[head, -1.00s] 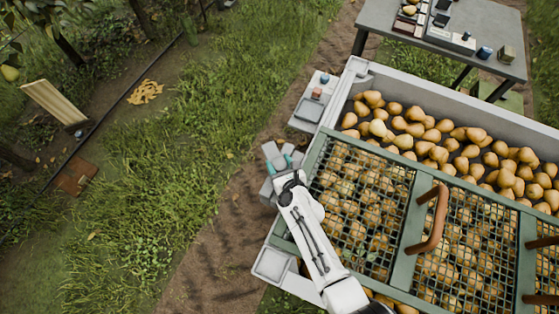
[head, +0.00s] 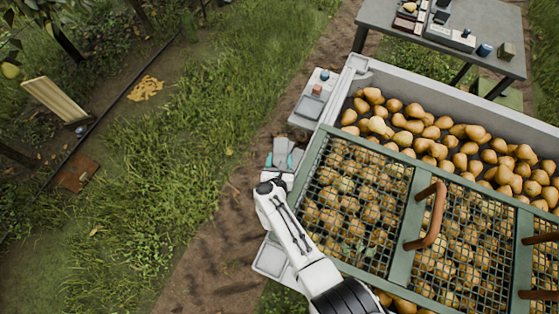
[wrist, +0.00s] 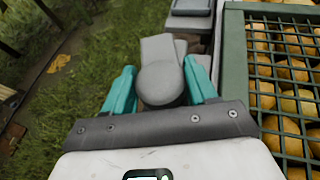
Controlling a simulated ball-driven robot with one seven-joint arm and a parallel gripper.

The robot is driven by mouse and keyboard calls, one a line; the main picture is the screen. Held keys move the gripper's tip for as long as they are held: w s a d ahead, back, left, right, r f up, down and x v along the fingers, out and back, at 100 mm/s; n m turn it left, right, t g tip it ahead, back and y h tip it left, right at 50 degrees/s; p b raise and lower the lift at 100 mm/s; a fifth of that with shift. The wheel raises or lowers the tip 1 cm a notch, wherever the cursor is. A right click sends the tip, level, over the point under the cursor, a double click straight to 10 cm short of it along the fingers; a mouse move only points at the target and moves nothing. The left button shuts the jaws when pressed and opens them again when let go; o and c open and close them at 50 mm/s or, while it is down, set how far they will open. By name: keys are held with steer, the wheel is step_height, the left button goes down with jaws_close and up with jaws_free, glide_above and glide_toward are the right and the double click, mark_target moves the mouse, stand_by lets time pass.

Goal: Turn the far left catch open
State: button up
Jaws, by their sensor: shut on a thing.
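The grey catch (head: 281,149) sits at the left side of the big pear bin (head: 421,83), beside the green frame of its mesh lid (head: 409,215). My gripper (head: 281,161) has its teal fingers on both sides of the catch and is shut on it. In the wrist view the catch (wrist: 162,78) shows a round grey end between the fingers and a flat arm pointing away from me. The catch's mount is mostly hidden behind my gripper.
Pears fill the bin. A side tray (head: 309,107) with small items is just beyond the catch, and an empty tray (head: 270,258) is nearer. A grey table (head: 480,56) stands at the back right. Grass and a dirt path lie open to the left.

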steer(key=m+h+b, duration=0.3)
steer(key=h, duration=0.1)
steer(key=shift+w+a+f, duration=0.1)
steer(key=shift+w, duration=0.05)
steer(key=shift+o, duration=0.3)
steer(key=m+g+h+b, duration=0.1)
steer(key=m+h+b, duration=0.1)
steer(key=b, duration=0.1)
steer(key=shift+m+g, duration=0.3)
steer(key=shift+d+r+h, duration=0.2)
steer(key=shift+h, duration=0.1)
steer(key=o, duration=1.4)
steer(key=shift+c, duration=0.2)
steer(key=p+v, duration=0.2)
steer(key=v, duration=0.9)
steer(key=shift+w+d, duration=0.1)
